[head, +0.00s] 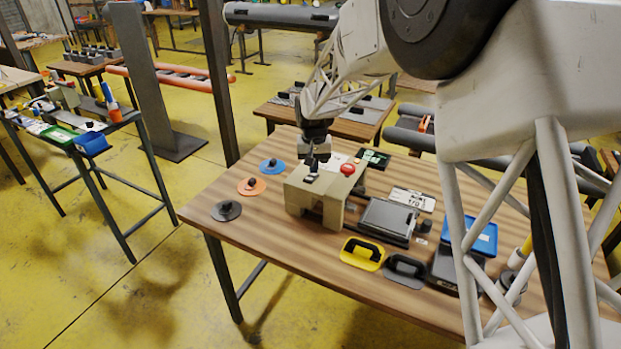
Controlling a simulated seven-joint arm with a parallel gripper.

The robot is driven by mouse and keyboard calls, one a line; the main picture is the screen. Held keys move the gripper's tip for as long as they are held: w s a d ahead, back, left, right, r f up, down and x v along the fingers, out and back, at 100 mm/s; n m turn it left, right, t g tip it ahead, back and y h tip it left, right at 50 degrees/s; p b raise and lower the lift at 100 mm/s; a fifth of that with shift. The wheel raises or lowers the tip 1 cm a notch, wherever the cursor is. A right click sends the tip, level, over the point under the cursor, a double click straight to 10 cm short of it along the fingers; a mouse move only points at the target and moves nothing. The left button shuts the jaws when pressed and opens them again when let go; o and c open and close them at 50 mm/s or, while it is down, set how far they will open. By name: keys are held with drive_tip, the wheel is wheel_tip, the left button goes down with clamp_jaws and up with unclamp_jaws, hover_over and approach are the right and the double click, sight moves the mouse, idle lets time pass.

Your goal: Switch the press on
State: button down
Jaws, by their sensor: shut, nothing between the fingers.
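The press (297,195) is a beige block-shaped machine with an opening in its front, standing upright near the middle of the wooden table. A red round button (347,169) sits on its top at the right. A small dark part (311,178) shows on the top at the left, directly under my gripper; I cannot tell its exact shape or position. My gripper (313,170) is shut and empty, pointing down over the left part of the press top. Its fingertips are at or just above that dark part; I cannot tell whether they touch.
Blue (272,165), orange (251,186) and grey (226,210) discs with black knobs lie left of the press. The table's front left is clear.

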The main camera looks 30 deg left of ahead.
drive_tip(key=shift+r, duration=3.1)
drive_tip(key=shift+d+r, duration=0.25)
drive_tip(key=shift+d, duration=0.25)
drive_tip(key=s+d+r+m, duration=0.1)
drive_tip(key=s+d+r, duration=0.25)
drive_tip(key=d, duration=0.75)
drive_tip(key=s+d+r+m+t, duration=0.1)
drive_tip(key=s+d+r, duration=0.3)
drive_tip(key=d, duration=0.7)
drive_tip(key=s+d+r+m, duration=0.1)
drive_tip(key=s+d+r, duration=0.3)
drive_tip(key=d, duration=0.7)
drive_tip(key=s+d+f+m+t, duration=0.1)
drive_tip(key=s+d+f+m, duration=0.1)
drive_tip(key=s+d, duration=1.9)
drive_tip(key=s+m, duration=0.1)
drive_tip(key=s, duration=0.3)
drive_tip(key=shift+d+t, duration=0.2)
drive_tip(key=shift+t, duration=0.1)
